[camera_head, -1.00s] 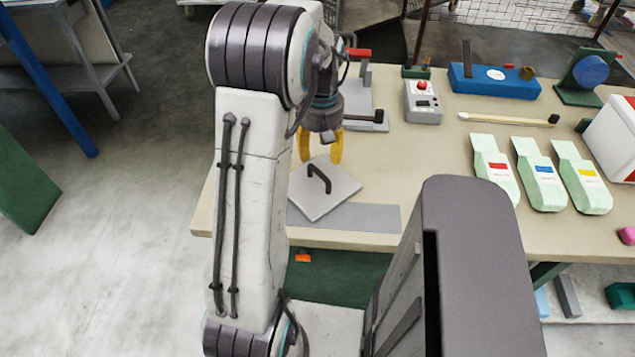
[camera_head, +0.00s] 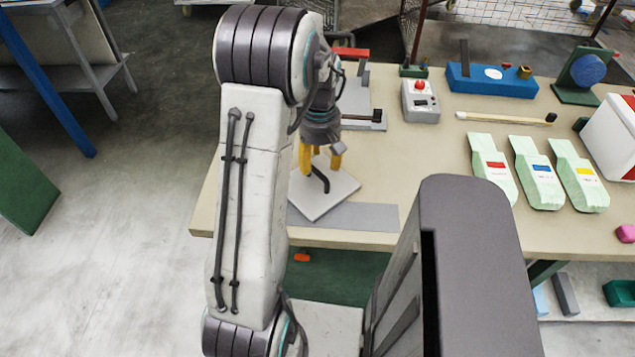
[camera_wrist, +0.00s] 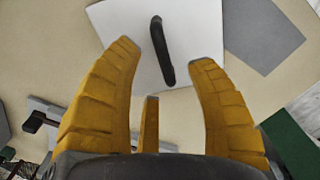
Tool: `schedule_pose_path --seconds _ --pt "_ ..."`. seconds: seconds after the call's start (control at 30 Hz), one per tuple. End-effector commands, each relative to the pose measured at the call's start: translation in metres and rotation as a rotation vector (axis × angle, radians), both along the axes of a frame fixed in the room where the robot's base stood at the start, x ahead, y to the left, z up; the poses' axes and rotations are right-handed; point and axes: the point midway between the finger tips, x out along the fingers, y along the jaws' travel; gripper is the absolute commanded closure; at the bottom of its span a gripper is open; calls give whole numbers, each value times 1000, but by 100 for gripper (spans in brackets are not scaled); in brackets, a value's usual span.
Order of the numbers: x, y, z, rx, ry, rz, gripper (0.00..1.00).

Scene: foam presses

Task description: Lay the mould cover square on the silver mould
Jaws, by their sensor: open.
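The mould cover (camera_head: 335,190) is a pale square plate with a black bar handle (camera_wrist: 162,50). It lies flat, turned at an angle, near the bench's left front corner. My gripper (camera_head: 321,163) points down over the cover, its yellow fingers apart. In the wrist view my gripper (camera_wrist: 166,56) has fingertips on either side of the handle, with visible gaps. A grey metal fixture (camera_head: 364,97), with a red-handled clamp and a black knob, stands behind the cover; it may be the silver mould. My arm hides part of it.
A flat grey mat (camera_head: 360,216) lies partly under or against the cover at the bench's front edge. A grey box with a red button (camera_head: 420,100) stands right of the fixture. Several pale green foam pieces (camera_head: 540,172) lie to the right. Bare bench lies between.

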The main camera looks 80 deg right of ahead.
Motion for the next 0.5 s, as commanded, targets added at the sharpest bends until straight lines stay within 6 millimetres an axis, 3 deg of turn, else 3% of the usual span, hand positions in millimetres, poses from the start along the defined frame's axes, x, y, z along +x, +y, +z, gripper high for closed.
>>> schedule_pose_path --seconds 0.23,0.5 --pt "0 2 -30 5 0 -1 48" --pt "0 1 -41 1 -1 -1 48"
